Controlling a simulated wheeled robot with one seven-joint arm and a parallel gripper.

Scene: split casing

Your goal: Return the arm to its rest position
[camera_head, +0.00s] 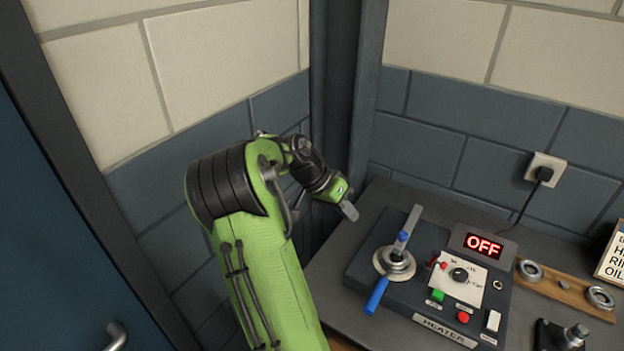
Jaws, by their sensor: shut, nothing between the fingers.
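My green and black arm rises from the bottom of the head view and bends over to the right. My gripper (349,211) is at its end, a small grey tip pointing down and right. It is shut and empty. It hangs over the left back part of the grey bench (335,265), left of the heater (432,290) and apart from it.
The heater carries an OFF display (484,246), several buttons, and a post with rings and a blue-handled tool (377,295). A wooden board (566,290) with metal rings lies to the right. A wall socket (545,168) is behind. A dark column (340,90) stands behind the arm.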

